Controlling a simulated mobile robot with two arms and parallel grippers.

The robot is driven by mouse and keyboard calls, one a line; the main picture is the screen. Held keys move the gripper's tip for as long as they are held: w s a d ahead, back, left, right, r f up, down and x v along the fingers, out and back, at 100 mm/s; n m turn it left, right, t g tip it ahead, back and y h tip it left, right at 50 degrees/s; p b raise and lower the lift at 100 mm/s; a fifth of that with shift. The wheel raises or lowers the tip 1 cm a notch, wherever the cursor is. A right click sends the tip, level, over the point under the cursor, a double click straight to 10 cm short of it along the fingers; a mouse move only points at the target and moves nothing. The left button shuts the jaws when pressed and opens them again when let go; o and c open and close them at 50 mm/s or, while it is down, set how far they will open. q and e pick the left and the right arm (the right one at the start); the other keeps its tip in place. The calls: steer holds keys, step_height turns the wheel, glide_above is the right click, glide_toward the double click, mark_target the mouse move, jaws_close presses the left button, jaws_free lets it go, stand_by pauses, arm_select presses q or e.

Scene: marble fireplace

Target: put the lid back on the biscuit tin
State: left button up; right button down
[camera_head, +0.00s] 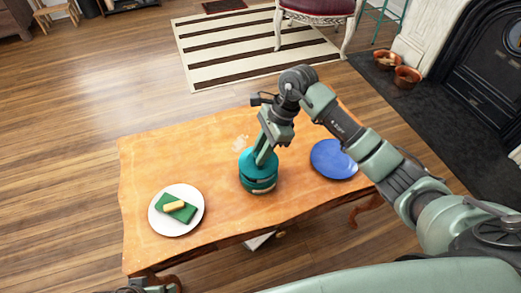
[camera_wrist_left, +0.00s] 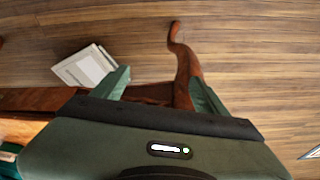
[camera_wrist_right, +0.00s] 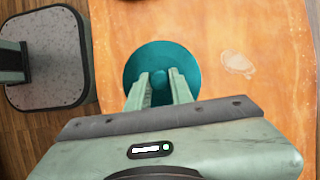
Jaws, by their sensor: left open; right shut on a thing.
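The biscuit tin (camera_head: 259,185) is a round teal tin with darker bands, standing on the wooden table near its front edge. The teal lid (camera_head: 253,163) is at the top of the tin; it also shows as a round disc in the right wrist view (camera_wrist_right: 135,62). My right gripper (camera_head: 262,156) points down and is shut on the lid's knob. I cannot tell whether the lid is fully seated or slightly raised. My left gripper (camera_wrist_left: 160,90) is open and empty, low by the table's front, with the floor and a table leg beyond its fingers.
On the table (camera_head: 165,150), a white plate (camera_head: 160,222) with a green and yellow sponge-like item (camera_head: 176,208) stands left, and a blue plate (camera_head: 333,160) right. A pale flat item (camera_wrist_left: 88,65) lies on the floor. The table's back left is clear.

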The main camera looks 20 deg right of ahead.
arm_select(q)
steer(key=shift+b+v, duration=0.7)
steer(key=shift+v, duration=2)
arm_select(e)
steer(key=shift+f, duration=0.95)
arm_select(q)
steer(key=shift+w+a+f+b, duration=0.1)
steer(key=shift+f+b, duration=0.6)
arm_select(e)
steer(key=shift+f, duration=0.15)
steer(key=c, duration=0.7)
jaws_free()
